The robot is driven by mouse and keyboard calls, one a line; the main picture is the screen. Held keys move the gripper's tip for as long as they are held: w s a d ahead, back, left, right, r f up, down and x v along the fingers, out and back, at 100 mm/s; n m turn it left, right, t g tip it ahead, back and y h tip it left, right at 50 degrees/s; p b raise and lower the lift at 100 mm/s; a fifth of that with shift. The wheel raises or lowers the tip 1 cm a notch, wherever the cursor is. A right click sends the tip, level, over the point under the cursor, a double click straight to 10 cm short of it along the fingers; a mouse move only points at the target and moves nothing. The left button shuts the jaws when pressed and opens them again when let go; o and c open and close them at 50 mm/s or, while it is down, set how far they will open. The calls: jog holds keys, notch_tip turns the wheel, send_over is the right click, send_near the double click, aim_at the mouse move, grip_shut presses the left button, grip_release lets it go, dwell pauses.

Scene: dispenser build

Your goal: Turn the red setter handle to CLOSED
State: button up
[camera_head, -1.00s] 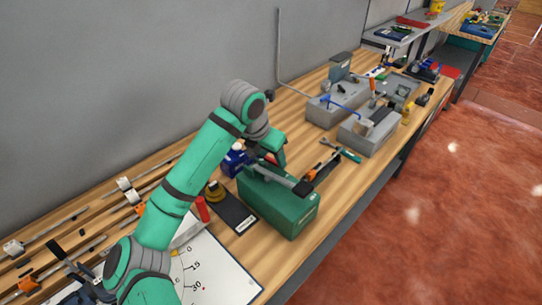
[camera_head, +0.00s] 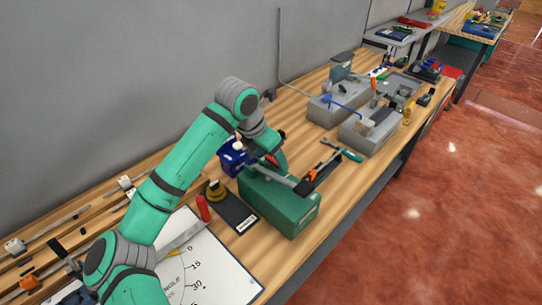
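A small red part (camera_head: 272,160) shows at the top of the green box (camera_head: 280,205), beside the end of my arm. It may be the red setter handle, but its shape and any CLOSED mark are too small to read. My gripper (camera_head: 280,168) is low over the back of the green box, mostly hidden by my wrist. Its fingers do not show clearly, and I cannot tell whether it touches the red part. A grey bar with a dark end (camera_head: 304,188) lies across the box top.
A blue block (camera_head: 233,158) stands behind the box. A red cylinder (camera_head: 204,208) and a dark plate (camera_head: 237,212) are to the left, near the white angle chart (camera_head: 215,275). Grey blocks (camera_head: 368,135) and a green-handled tool (camera_head: 350,155) lie to the right.

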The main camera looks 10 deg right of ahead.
jog(key=v, duration=1)
jog(key=shift+r, duration=0.4)
jog(key=shift+a, duration=0.1)
